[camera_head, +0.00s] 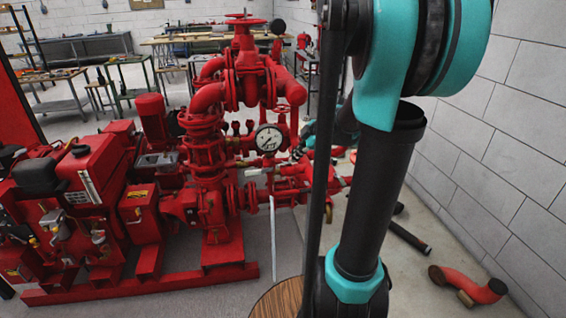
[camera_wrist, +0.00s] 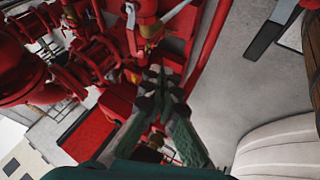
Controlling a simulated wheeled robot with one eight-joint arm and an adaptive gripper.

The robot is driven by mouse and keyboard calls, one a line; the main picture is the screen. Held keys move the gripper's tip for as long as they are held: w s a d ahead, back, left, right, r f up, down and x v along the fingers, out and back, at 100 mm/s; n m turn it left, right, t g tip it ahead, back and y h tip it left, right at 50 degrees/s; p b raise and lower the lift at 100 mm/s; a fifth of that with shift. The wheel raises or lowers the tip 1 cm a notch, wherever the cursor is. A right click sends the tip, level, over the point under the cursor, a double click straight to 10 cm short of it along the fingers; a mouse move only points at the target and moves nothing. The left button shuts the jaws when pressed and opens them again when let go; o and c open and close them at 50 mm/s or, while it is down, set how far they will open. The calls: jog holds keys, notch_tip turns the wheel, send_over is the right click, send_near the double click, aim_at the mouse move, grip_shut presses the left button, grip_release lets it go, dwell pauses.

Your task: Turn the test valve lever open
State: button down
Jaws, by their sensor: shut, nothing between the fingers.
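My gripper (camera_wrist: 160,82) shows in the wrist view with its two fingers together and nothing between them. Its tips are in front of red pipework. A pale metal and brass valve fitting (camera_wrist: 148,28) is just above the fingertips in that view, on the red pipes. I cannot tell for sure which part is the test valve lever or how it is turned. In the head view, the red pumpset (camera_head: 205,165) stands left of my arm, with a round pressure gauge (camera_head: 269,138) at its middle.
A thin upright pale post (camera_head: 273,238) stands in front of the pump. A red elbow pipe (camera_head: 470,284) and a dark pipe (camera_head: 408,237) lie on the floor at the right, near the block wall (camera_head: 500,130). Workbenches (camera_head: 70,45) stand at the back.

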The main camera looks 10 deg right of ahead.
aim_at(278, 161)
jog(key=shift+w+a+f, duration=0.7)
jog(key=shift+w+f, duration=0.6)
jog(key=shift+w, duration=0.1)
jog(key=shift+w+a+f, duration=0.7)
jog(key=shift+w+f, duration=0.65)
jog(key=shift+w, duration=0.1)
jog(key=shift+w+a+f, duration=0.7)
jog(key=shift+w+f, duration=0.6)
jog(key=shift+w, duration=0.1)
jog(key=shift+w+a, duration=0.15)
jog(key=shift+w, duration=0.4)
jog(key=shift+r, duration=0.1)
